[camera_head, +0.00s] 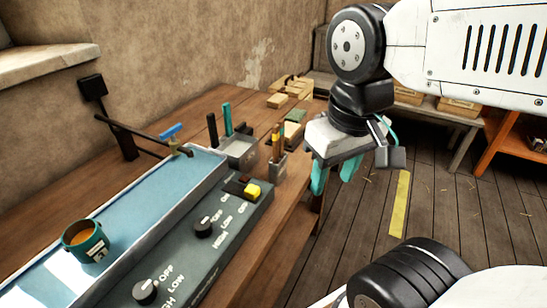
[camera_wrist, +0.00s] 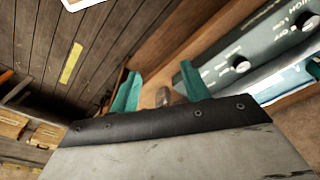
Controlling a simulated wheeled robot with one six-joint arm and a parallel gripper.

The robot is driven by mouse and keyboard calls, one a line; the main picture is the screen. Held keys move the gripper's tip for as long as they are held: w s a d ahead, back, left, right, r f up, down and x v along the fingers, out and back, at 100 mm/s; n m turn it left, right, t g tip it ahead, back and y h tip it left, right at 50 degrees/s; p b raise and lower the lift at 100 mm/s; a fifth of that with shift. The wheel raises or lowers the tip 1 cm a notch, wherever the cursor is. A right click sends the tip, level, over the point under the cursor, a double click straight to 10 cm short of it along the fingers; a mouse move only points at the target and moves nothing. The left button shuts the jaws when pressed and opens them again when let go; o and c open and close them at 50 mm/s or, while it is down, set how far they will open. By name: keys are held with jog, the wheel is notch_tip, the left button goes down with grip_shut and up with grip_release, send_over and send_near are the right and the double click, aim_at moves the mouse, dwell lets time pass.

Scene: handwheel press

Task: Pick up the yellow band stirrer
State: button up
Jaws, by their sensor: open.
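A small grey cup (camera_head: 277,166) stands on the wooden table and holds several thin upright sticks, with orange-brown, yellowish and dark parts. One of these sticks (camera_head: 275,143) may be the yellow band stirrer; the band is too small to tell. My gripper (camera_head: 334,178) is open, with teal fingers pointing down, to the right of the cup and near the table's right edge. In the wrist view my gripper (camera_wrist: 160,84) shows its two fingers apart. A small brownish-grey thing shows between them, too unclear to name.
A control panel (camera_head: 225,232) with knobs and a yellow switch lies in front, beside a blue tray (camera_head: 150,208) bearing a teal mug (camera_head: 86,243). Wooden blocks (camera_head: 277,101) lie farther back.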

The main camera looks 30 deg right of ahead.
dwell(0.3)
jog(key=shift+c, duration=0.9)
jog(key=shift+w+r, duration=0.1)
jog(key=shift+w, duration=0.05)
jog(key=shift+c, duration=0.4)
jog(key=m+g, duration=0.1)
jog(key=m, duration=1)
send_over(276, 139)
jog(key=shift+w+f, duration=0.25)
jog(key=shift+f, duration=0.65)
jog(key=shift+w+f, duration=0.2)
jog(key=shift+f, duration=0.05)
jog(key=shift+d+f, duration=0.1)
jog(key=shift+f, duration=0.25)
notch_tip(276, 139, down, 7)
jog(key=shift+d+r, duration=0.1)
jog(key=shift+d, duration=0.05)
grip_shut()
